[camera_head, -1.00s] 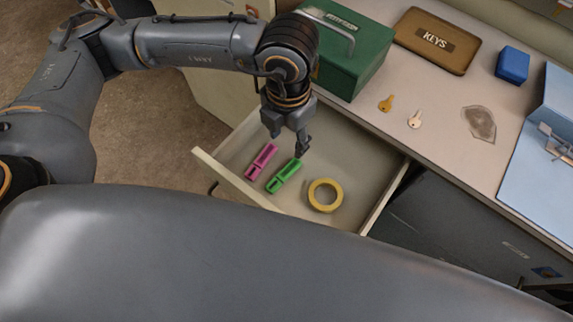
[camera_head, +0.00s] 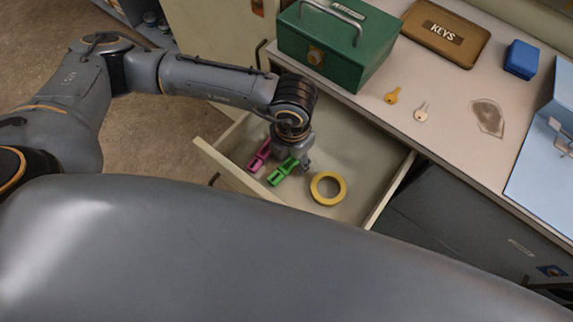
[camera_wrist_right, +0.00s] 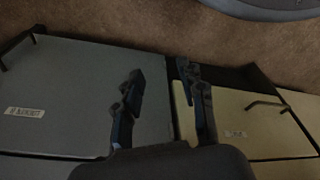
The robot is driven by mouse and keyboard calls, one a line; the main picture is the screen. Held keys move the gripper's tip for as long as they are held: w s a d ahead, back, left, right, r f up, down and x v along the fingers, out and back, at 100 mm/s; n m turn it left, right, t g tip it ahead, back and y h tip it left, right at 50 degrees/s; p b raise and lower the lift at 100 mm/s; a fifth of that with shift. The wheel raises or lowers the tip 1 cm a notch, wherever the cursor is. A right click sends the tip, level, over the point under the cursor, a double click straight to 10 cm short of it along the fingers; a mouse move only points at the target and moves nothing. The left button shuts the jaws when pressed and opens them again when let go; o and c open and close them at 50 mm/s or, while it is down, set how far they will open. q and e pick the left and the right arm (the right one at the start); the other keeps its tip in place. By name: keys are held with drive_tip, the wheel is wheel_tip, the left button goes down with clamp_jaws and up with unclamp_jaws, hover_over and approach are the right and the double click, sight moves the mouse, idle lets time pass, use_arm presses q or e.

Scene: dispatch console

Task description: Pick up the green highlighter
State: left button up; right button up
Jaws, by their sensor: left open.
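The green highlighter (camera_head: 281,173) lies in the open drawer (camera_head: 230,169), between a pink highlighter (camera_head: 257,160) and a roll of yellow tape (camera_head: 328,189). My left gripper (camera_head: 290,159) points down into the drawer, open, just over the far end of the green highlighter and partly covering it. I cannot tell whether its fingers touch the highlighter. My right gripper (camera_wrist_right: 162,72) is open and empty in the right wrist view, above cabinet fronts and away from the drawer.
On the desk stand a green cash box (camera_head: 335,50), a brown KEYS case (camera_head: 445,34) and a blue box (camera_head: 520,59). The drawer's right part is clear beyond the tape.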

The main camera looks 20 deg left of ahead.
use_arm(q)
drive_tip(key=c, duration=0.9)
